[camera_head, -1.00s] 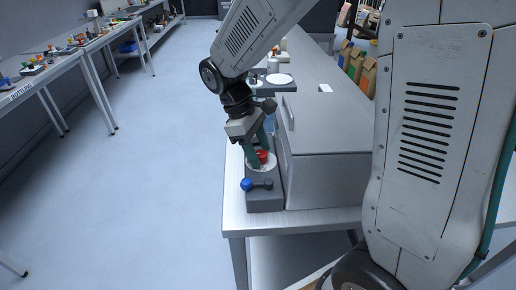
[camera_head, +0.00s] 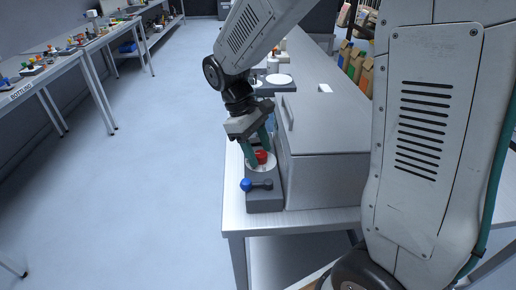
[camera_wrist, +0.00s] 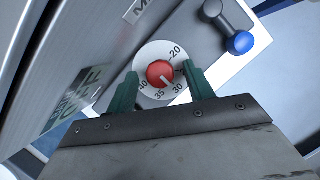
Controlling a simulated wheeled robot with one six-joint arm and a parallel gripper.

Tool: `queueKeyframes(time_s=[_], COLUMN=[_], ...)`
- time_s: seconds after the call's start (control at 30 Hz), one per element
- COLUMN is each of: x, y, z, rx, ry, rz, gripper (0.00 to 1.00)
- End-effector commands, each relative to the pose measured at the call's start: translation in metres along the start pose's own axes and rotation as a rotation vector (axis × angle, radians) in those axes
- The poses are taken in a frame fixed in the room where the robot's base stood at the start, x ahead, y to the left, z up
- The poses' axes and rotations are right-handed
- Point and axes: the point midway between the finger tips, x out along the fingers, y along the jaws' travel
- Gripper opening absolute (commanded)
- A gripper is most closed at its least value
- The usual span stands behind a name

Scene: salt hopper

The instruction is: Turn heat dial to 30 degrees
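The heat dial is a red knob (camera_wrist: 160,73) on a white disc (camera_wrist: 147,55) with numbers from 20 to 40. A pale mark on the knob points to the lower right, close to the 30; its exact reading is hard to tell. The dial also shows in the head view as a red knob (camera_head: 262,157) on the grey control panel (camera_head: 264,202). My gripper (camera_wrist: 160,76) is open, with its green fingers on either side of the knob and gaps between. In the head view my gripper (camera_head: 257,152) is tilted above the dial.
A blue-ended lever (camera_head: 247,185) sits on the panel just in front of the dial. A grey box with a handle (camera_head: 325,180) stands close to the right. Bottles and white discs (camera_head: 278,79) are farther back. The floor on the left is clear.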

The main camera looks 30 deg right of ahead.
Motion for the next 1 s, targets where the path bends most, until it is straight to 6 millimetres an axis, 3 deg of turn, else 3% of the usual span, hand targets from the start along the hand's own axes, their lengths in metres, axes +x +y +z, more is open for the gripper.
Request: queueKeyframes(time_s=[0.27,0.7,1.0], x=[-0.003,-0.069,-0.078], y=[0.000,0.000,0.000], z=[0.000,-0.001,0.000], rx=[-0.001,-0.001,-0.001], ry=[0.000,0.002,0.000], rz=[0.000,0.002,0.000], gripper=[0.52,0.52,0.52])
